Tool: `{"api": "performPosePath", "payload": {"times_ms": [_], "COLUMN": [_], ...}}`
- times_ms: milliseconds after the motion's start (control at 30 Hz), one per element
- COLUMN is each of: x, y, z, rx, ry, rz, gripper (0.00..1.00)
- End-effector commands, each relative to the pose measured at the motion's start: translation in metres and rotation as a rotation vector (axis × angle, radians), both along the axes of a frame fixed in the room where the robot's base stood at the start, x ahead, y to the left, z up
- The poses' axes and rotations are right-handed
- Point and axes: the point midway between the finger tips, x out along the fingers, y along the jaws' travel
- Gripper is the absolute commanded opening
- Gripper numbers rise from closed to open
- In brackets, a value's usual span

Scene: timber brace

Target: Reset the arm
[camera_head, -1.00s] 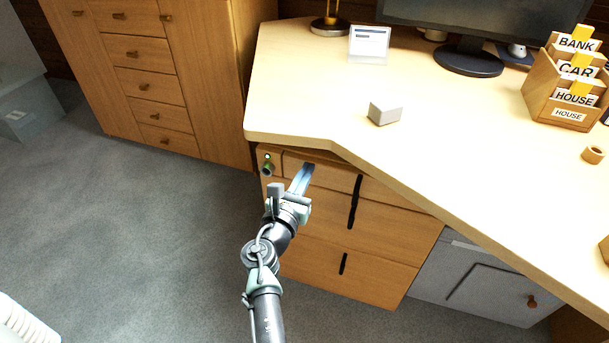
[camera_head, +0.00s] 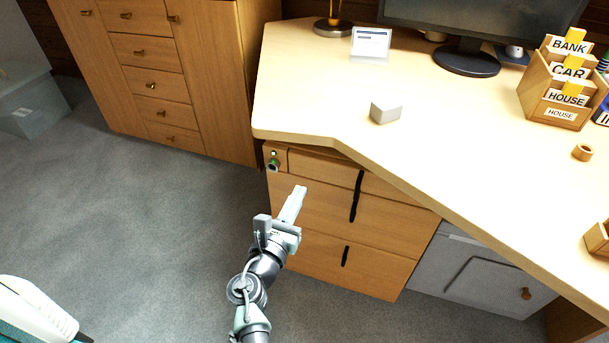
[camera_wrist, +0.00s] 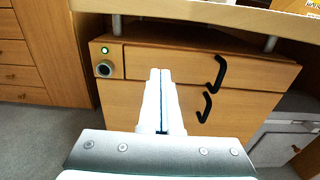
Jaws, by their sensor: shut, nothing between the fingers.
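My gripper (camera_head: 294,203) is in front of the wooden drawer unit under the desk in the head view. Its fingers are together with nothing between them. In the wrist view my gripper (camera_wrist: 160,78) points at the drawer fronts, fingers side by side. The drawer unit (camera_head: 315,220) has dark curved handles. A round lock with a small green light (camera_head: 272,160) is at its top left corner, and it also shows in the wrist view (camera_wrist: 104,67). The drawers look shut.
The desk top (camera_head: 340,110) overhangs the drawer unit. A grey block (camera_head: 385,111), a monitor (camera_head: 480,20) and a wooden file holder (camera_head: 560,90) stand on it. A grey cabinet (camera_head: 475,280) is at right. Grey carpet (camera_head: 140,220) is clear at left.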

Motion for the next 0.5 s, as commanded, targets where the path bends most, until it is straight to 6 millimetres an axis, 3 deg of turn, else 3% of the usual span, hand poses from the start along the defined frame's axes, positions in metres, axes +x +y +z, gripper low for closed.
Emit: {"api": "performPosePath", "payload": {"times_ms": [200, 500], "x": [-0.035, -0.050], "y": [0.010, 0.014], "z": [0.001, 0.000], "rx": [-0.001, 0.000], "ry": [0.001, 0.000], "rz": [0.002, 0.001], "gripper": [0.00, 0.00]}}
